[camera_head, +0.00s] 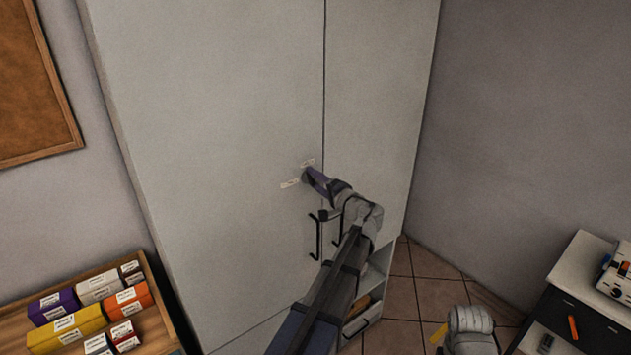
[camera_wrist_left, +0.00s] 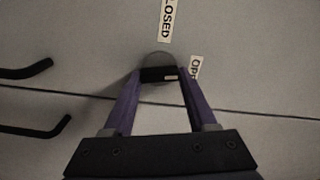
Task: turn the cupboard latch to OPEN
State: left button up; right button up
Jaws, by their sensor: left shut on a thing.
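The cupboard (camera_head: 225,110) is tall and pale grey, with two doors that look shut. My left gripper (camera_head: 312,177) is at the latch, beside the door seam. In the left wrist view its purple fingers (camera_wrist_left: 157,85) are shut on the latch (camera_wrist_left: 157,74), a round grey base with a dark bar. A small pale mark shows at the bar's right end, on the side of the OPEN label (camera_wrist_left: 195,67). The CLOSED label (camera_wrist_left: 167,20) is above the latch. In the head view the gripper hides most of the latch. My right gripper (camera_head: 439,334) shows only partly at the bottom.
Two dark door handles (camera_head: 317,237) stick out just below the latch, close to my left wrist. A wooden shelf with several coloured boxes (camera_head: 66,328) stands at lower left. A dark drawer unit with a pale top (camera_head: 580,270) stands at right. Tiled floor (camera_head: 432,293) lies between.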

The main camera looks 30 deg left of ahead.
pick_arm(q)
jog(key=shift+m, duration=1.5)
jog(key=o, duration=1.4)
jog(key=shift+c, duration=0.2)
jog(key=shift+d, duration=0.1)
jog(key=v, duration=0.7)
jog(key=shift+s+d, duration=0.15)
jog(key=shift+d, duration=0.15)
jog(key=shift+f, duration=0.1)
